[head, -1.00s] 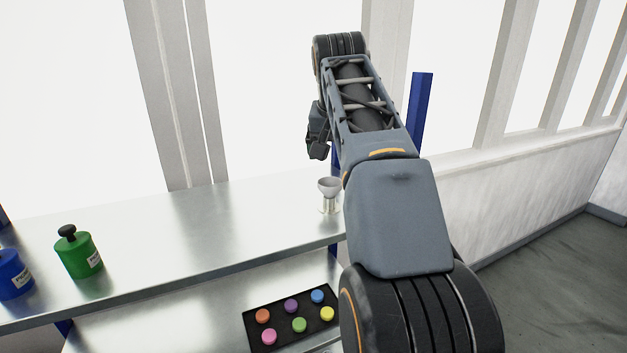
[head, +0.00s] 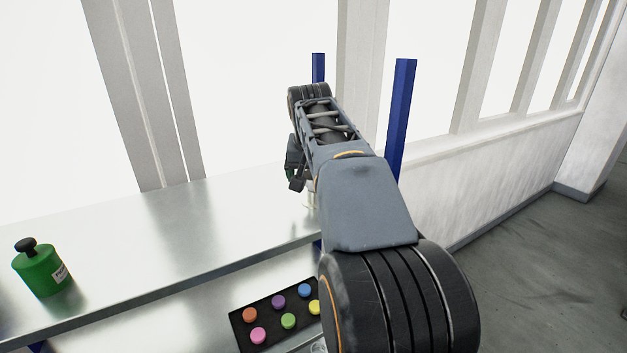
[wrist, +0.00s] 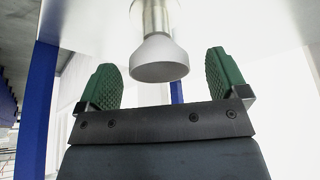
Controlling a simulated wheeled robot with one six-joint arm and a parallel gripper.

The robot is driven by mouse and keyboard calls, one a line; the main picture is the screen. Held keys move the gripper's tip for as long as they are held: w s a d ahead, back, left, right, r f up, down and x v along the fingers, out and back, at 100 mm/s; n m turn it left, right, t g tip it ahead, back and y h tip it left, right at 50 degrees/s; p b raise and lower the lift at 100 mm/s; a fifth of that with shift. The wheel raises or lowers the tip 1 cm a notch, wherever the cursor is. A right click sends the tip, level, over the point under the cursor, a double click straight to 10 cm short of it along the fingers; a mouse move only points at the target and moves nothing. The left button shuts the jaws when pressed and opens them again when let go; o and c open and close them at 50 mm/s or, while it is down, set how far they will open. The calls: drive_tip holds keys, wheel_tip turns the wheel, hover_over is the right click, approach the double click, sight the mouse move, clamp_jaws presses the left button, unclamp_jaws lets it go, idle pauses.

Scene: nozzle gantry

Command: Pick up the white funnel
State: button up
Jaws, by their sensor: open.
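The white funnel (wrist: 160,62) shows in the wrist view, its wide round bowl near the middle and a shiny metal stand (wrist: 156,17) beyond it. My gripper (wrist: 163,72) is open, with one green ribbed finger on each side of the funnel in that view. Gaps show between the bowl and both fingers, and nothing is held. In the head view my gripper (head: 296,182) hangs low at the far right end of the metal shelf. There the funnel is almost wholly hidden behind my arm, with a bit of its stand showing.
The metal shelf (head: 130,235) is clear between the green bottle (head: 42,268) and the gripper. A black tray (head: 242,322) with several coloured caps lies on the lower shelf. Blue posts (head: 401,120) rise close to my arm.

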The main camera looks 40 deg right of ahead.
drive_tip(key=shift+p+x, duration=0.3)
drive_tip(key=shift+x, duration=1.5)
drive_tip(key=shift+s, duration=0.1)
drive_tip(key=c, duration=1)
drive_tip(key=shift+o, duration=0.2)
